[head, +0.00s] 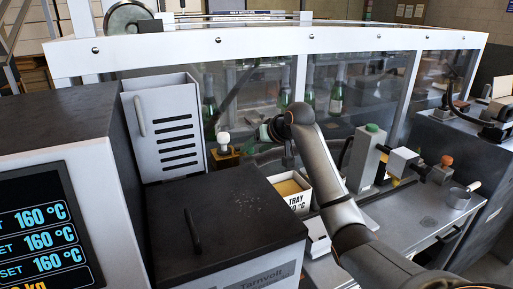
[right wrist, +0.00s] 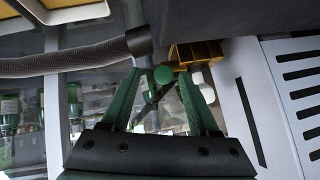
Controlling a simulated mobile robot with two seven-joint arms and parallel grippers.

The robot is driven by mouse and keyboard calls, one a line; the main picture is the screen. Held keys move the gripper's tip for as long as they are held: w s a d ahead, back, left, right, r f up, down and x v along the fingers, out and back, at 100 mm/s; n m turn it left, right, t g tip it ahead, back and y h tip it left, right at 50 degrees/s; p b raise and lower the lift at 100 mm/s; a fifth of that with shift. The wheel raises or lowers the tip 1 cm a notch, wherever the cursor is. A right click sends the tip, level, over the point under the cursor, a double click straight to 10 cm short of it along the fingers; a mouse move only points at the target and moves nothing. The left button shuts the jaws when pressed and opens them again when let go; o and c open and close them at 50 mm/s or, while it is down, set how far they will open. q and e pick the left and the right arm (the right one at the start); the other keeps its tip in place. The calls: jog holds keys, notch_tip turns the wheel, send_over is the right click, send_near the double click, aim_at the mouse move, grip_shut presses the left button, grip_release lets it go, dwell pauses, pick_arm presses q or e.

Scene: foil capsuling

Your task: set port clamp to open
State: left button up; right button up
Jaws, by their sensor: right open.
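No part is marked as the port clamp, so I cannot tell its setting. In the right wrist view a brass bracket (right wrist: 190,54) carries a white knob (right wrist: 198,77). My left gripper is out of view.
A louvred grey panel (head: 164,128) stands left of the brass block. A dark-topped cabinet (head: 220,220) and a tray box (head: 292,190) are in front. Green bottles (head: 337,98) stand behind clear panels. A ribbed hose (right wrist: 65,63) runs to the coupling.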

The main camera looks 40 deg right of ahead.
jog(key=b+v, duration=0.1)
jog(key=v, duration=1.1)
jog(key=shift+s+r+b, duration=0.2)
jog(key=shift+b, duration=0.1)
